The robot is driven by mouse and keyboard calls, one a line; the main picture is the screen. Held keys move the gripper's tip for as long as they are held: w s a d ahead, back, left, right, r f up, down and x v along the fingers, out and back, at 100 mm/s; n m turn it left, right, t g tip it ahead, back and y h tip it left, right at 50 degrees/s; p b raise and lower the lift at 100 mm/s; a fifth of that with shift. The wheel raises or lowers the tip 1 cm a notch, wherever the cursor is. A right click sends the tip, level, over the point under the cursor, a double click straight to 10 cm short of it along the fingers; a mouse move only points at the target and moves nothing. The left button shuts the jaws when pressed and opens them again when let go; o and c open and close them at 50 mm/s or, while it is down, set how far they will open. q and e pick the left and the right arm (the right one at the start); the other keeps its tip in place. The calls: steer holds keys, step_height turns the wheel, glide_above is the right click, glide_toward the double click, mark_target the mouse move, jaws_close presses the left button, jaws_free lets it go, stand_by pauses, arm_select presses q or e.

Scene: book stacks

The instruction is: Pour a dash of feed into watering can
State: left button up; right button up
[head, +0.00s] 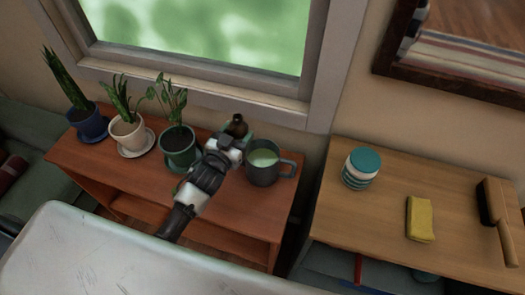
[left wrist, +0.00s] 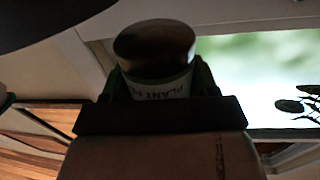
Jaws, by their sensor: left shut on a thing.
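The plant feed bottle (head: 237,126) is small and dark brown. My left gripper (head: 234,139) is shut on it, just left of the watering can and above the wooden shelf unit. In the left wrist view the bottle (left wrist: 155,62) sits between the fingers, its pale label with "PLANT" partly hidden by the gripper. The watering can (head: 262,175) is dark grey with a handle on its right and pale green liquid inside. It stands upright at the shelf's right end. I cannot tell whether any feed is flowing. My right gripper is not in view.
Three potted plants on saucers, in a blue pot (head: 88,123), a cream pot (head: 128,132) and a green pot (head: 180,146), stand left of the can. The lighter table (head: 385,215) at right bears a teal-lidded jar (head: 360,169), a yellow sponge (head: 420,219) and a brush (head: 494,205).

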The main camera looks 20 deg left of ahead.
mark_target(232, 127)
arm_select(q)
steer(key=shift+a+n, duration=0.1)
steer(key=shift+n, duration=0.3)
steer(key=shift+r, duration=0.2)
step_height(232, 127, up, 5)
steer(key=p, duration=0.5)
steer(key=shift+f, duration=0.15)
steer(key=shift+f, duration=0.1)
